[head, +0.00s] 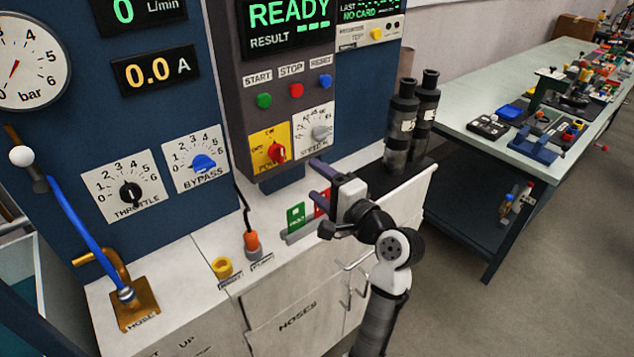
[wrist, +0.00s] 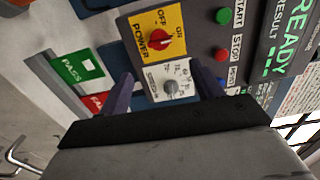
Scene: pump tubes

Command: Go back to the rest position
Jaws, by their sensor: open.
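My gripper (head: 319,180) is open and empty, raised in front of the test bench by the red power switch (head: 275,152) and the grey selector knob (head: 320,132). In the wrist view my gripper (wrist: 165,88) has its two dark fingers spread, with the grey knob (wrist: 170,87) showing between them and the power switch (wrist: 158,40) beyond. I see no contact with the panel, though the exact gap is hard to judge.
A green PASS card (head: 296,215) and a red card (head: 322,203) stand in a holder close behind my gripper. Two dark cylinders (head: 401,125) stand to its right. A cluttered workbench (head: 470,105) is at the right. The floor (head: 445,300) below it is clear.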

